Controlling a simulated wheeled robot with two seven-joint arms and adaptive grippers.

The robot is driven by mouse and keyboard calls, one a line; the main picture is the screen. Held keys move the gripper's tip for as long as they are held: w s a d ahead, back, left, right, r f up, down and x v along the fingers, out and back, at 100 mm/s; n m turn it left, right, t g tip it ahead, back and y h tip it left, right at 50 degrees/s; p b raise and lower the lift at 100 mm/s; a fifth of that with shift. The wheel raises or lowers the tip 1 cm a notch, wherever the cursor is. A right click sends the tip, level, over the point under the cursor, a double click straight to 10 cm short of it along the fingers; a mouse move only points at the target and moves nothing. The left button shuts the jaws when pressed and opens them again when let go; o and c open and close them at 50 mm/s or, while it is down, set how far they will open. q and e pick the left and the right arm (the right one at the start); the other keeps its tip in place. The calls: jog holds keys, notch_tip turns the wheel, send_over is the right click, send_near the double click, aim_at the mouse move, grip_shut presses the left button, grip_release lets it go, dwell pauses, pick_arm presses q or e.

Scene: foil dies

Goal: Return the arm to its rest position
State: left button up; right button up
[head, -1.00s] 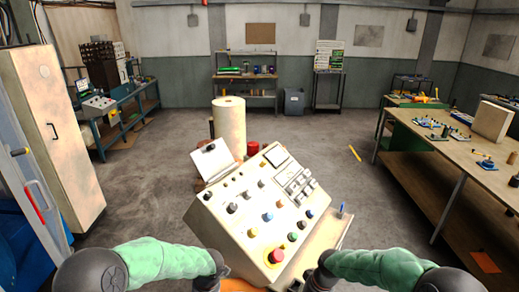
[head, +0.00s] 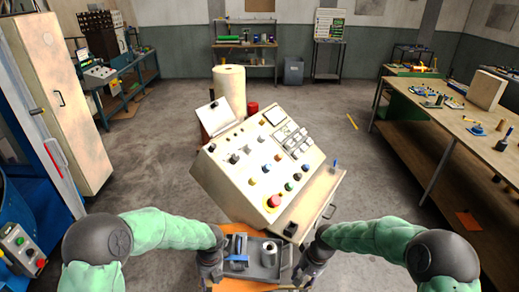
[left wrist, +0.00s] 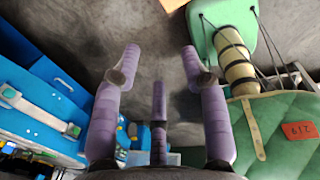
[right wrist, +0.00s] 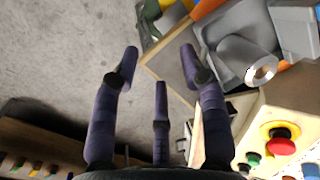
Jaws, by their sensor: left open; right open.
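My left arm (head: 165,231) is green with a dark elbow and comes in from the left in the head view. My left gripper (head: 209,277) hangs at the bottom, left of a grey tray (head: 255,272). In the left wrist view its purple fingers (left wrist: 161,60) are spread with nothing between them. My right arm (head: 365,235) mirrors it on the right. My right gripper (head: 303,277) is just right of the tray. In the right wrist view its fingers (right wrist: 160,58) are spread and empty, over floor and a tray edge.
A beige control console (head: 260,165) with buttons and a red stop button stands straight ahead. The tray holds a grey-white roll (head: 268,253). A workbench (head: 450,130) is at right, a tall cabinet (head: 65,100) at left.

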pick_arm(q)
jog(key=s+d+f+m+h+b, duration=0.2)
jog(key=s+f+m+b, duration=0.4)
jog(key=s+f+m, duration=0.4)
jog(key=s+d+f+m+h+b, duration=0.3)
jog(key=s+f+m, duration=0.7)
jog(key=f+m, duration=0.8)
jog(key=shift+d+m+t+h+b, duration=0.3)
jog(key=shift+d+m+b, duration=0.65)
jog(key=shift+m+b, duration=1.55)
pick_arm(e)
jog(key=s+a+f, duration=0.2)
jog(key=s+f, duration=0.8)
jog(key=f, duration=0.4)
jog(key=s+a+f+y+p, duration=0.1)
jog(key=s+a+f, duration=0.2)
jog(key=s+f, duration=0.7)
jog(key=shift+s+f+m+y, duration=0.3)
jog(key=shift+f+m, duration=0.1)
jog(key=shift+f, duration=1.75)
pick_arm(q)
jog(key=shift+m, duration=0.7)
